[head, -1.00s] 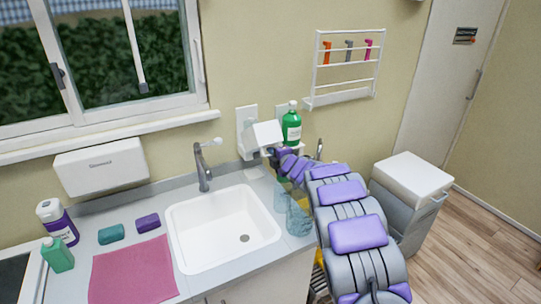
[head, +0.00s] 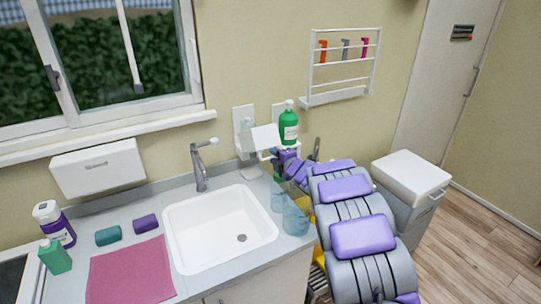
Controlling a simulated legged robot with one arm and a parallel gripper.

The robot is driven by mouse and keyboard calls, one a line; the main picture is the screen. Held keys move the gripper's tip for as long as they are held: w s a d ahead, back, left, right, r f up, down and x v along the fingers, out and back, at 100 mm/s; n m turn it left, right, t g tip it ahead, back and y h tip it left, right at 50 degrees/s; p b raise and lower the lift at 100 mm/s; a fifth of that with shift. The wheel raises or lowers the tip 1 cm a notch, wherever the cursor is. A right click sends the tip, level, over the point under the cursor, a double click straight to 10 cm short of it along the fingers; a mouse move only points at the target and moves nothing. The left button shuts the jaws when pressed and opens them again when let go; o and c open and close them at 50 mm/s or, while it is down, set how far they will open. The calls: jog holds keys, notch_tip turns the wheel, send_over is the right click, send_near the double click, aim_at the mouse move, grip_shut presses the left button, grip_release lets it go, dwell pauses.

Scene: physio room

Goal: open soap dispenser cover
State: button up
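The soap dispenser (head: 245,133) is fixed to the wall right of the tap, with a clear bottle-like part showing. Its white cover (head: 265,138) is swung out and tilted away from the wall. My gripper (head: 283,157) is small and mostly hidden at the far end of my purple and grey arm, just right of and below the cover. I cannot tell if it touches the cover, and its fingers are not clear.
A green pump bottle (head: 289,126) stands on a small wall ledge just right of the cover. Clear tumblers (head: 296,215) stand by the right side of the sink (head: 218,232). A white rack (head: 343,62) hangs above. A lidded bin (head: 411,174) stands right of my arm.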

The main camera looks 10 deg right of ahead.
jog(key=d+p+v, duration=0.1)
jog(key=p+v, duration=0.1)
jog(key=v, duration=1.1)
jog(key=shift+f, duration=0.1)
jog(key=s+d+r+m+g+h, duration=0.2)
jog(key=s+d+m+g+h, duration=0.1)
jog(key=s+d+m+h, duration=0.25)
jog(key=s+d+r+m+g+h, duration=0.2)
jog(key=s+m+h, duration=0.2)
jog(key=s+m, duration=0.4)
jog(key=s+a+f+m+g+y, duration=0.1)
jog(key=s+a+g, duration=0.3)
jog(key=s, duration=0.8)
jog(key=s+a+f+m+g+y, duration=0.1)
jog(key=s+a, duration=0.5)
jog(key=s, duration=0.7)
jog(key=s+a+f+m+g+y, duration=0.2)
jog(key=s+a+m+g, duration=0.3)
jog(key=s, duration=0.8)
jog(key=shift+s+a+m+g+y, duration=0.15)
jog(key=shift+a+m+g+y, duration=0.2)
jog(key=shift+m+g, duration=0.35)
